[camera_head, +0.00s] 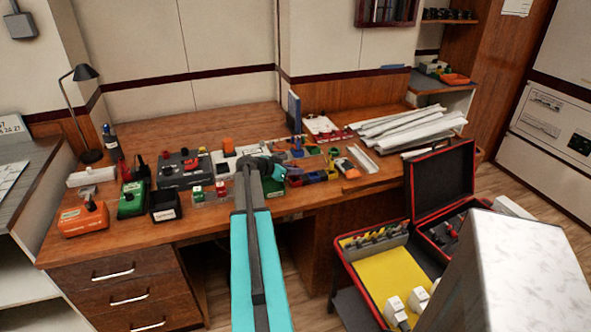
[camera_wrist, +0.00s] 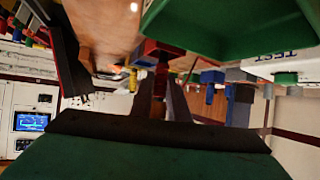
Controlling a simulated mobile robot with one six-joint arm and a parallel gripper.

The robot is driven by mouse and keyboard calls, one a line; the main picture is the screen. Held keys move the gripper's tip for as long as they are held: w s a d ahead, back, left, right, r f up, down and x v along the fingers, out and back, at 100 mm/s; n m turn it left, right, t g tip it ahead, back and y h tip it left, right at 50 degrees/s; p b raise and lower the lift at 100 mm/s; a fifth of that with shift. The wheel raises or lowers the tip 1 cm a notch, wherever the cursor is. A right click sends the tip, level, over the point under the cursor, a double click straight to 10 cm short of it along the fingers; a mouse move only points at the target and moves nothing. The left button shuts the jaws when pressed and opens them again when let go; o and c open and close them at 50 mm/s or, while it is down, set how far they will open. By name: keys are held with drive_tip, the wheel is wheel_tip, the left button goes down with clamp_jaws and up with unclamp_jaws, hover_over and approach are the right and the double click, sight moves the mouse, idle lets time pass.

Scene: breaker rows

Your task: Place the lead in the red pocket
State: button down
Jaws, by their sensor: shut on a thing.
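My gripper (camera_head: 262,172) is over the middle of the desk, beside a cluster of small coloured holders (camera_head: 308,166). It also shows in the wrist view (camera_wrist: 159,84), its dark fingers closed around a small red piece, which appears to be the lead (camera_wrist: 160,83). A wider red block (camera_wrist: 162,50) lies in line with it; whether the two are joined I cannot tell. My arm and gripper hide part of the desk, and the red pocket cannot be picked out with certainty.
A large green box or tray (camera_wrist: 225,25) is close to my gripper in the wrist view. An orange device (camera_head: 84,217), a green device (camera_head: 132,199) and a black bin (camera_head: 165,205) stand left on the desk. White strips (camera_head: 410,127) are piled right. An open red-edged case (camera_head: 440,185) stands lower right.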

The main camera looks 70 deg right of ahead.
drive_tip(key=shift+f+b, duration=0.25)
drive_tip(key=shift+b, duration=0.05)
drive_tip(key=c, duration=1.7)
unclamp_jaws()
drive_tip(key=shift+r+p, duration=0.3)
drive_tip(key=shift+p, duration=0.1)
drive_tip(key=b+v, duration=0.2)
drive_tip(key=v, duration=1)
drive_tip(key=shift+f, duration=0.15)
